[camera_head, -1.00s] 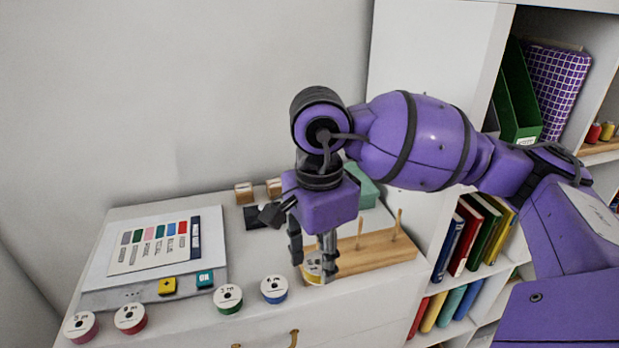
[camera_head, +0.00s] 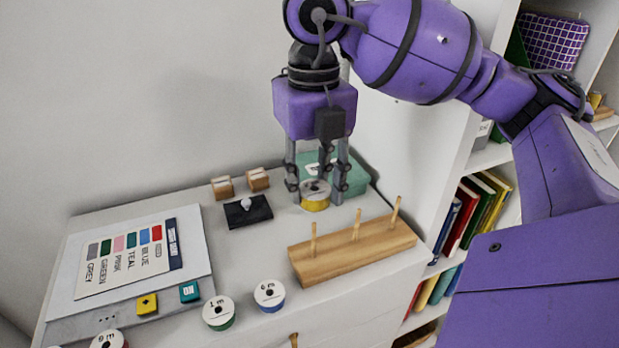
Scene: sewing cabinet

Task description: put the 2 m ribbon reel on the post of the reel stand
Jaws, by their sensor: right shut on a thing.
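My right gripper (camera_head: 316,185) is shut on a yellow-rimmed ribbon reel (camera_head: 315,203) with a white top. Its label is partly hidden by the fingers and I cannot read it. The reel is behind the reel stand, in front of the teal box; I cannot tell whether it touches the cabinet top. The wooden reel stand (camera_head: 352,250) has three upright posts, a left one (camera_head: 313,240), a middle one (camera_head: 357,225) and a right one (camera_head: 395,211), all bare. My left gripper is not in view.
A green reel (camera_head: 219,313), a blue reel (camera_head: 269,296) and a red reel (camera_head: 108,340) stand along the front. A teal box (camera_head: 355,180), a black pad (camera_head: 248,211) and small wooden blocks (camera_head: 222,188) are at the back. A colour chart board (camera_head: 130,262) lies left.

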